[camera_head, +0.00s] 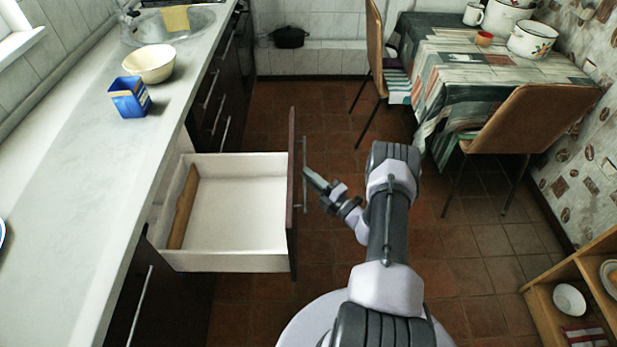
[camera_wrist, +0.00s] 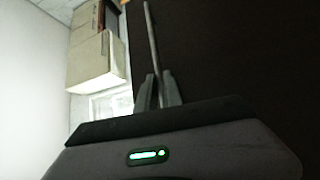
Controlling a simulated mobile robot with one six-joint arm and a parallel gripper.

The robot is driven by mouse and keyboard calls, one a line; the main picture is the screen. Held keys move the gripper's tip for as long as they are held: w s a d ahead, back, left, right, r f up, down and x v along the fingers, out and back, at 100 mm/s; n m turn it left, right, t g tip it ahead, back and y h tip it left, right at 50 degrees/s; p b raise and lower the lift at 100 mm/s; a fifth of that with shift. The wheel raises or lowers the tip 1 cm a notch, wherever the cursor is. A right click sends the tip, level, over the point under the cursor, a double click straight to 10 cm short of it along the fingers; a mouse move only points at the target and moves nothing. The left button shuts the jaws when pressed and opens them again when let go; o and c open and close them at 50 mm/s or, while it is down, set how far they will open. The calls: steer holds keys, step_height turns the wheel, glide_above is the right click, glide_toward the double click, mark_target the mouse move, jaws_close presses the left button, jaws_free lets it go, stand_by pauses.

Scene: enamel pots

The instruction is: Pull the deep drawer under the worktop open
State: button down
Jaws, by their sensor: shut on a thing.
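The deep drawer (camera_head: 238,215) stands well out from under the worktop (camera_head: 80,185), to the left of my arm. Its inside is white and its front panel (camera_head: 292,190) is dark. A long brown rolling-pin-like piece (camera_head: 183,206) lies inside along its left side. A thin metal bar handle (camera_head: 305,175) runs along the outside of the front. My gripper (camera_head: 309,174) is at this handle. In the wrist view the handle (camera_wrist: 151,40) runs up from between the fingers (camera_wrist: 155,90), which are shut on it, with the dark front behind.
A blue box (camera_head: 130,97) and a cream bowl (camera_head: 149,63) stand on the worktop. A chair (camera_head: 530,120) and a cloth-covered table (camera_head: 480,60) are at the back right. A wooden shelf (camera_head: 545,300) is at the lower right. Tiled floor (camera_head: 440,240) is clear between.

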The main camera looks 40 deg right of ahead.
steer(key=shift+w+d+r, duration=0.1)
steer(key=c, duration=1.5)
jaws_free()
steer(key=s+f+p, duration=0.1)
steer(key=s, duration=0.4)
steer(key=s+d+p, duration=0.1)
steer(key=s, duration=0.5)
steer(key=s+d+f+p, duration=0.1)
steer(key=s, duration=0.5)
steer(key=shift+d+f, duration=0.2)
steer(key=shift+f, duration=0.1)
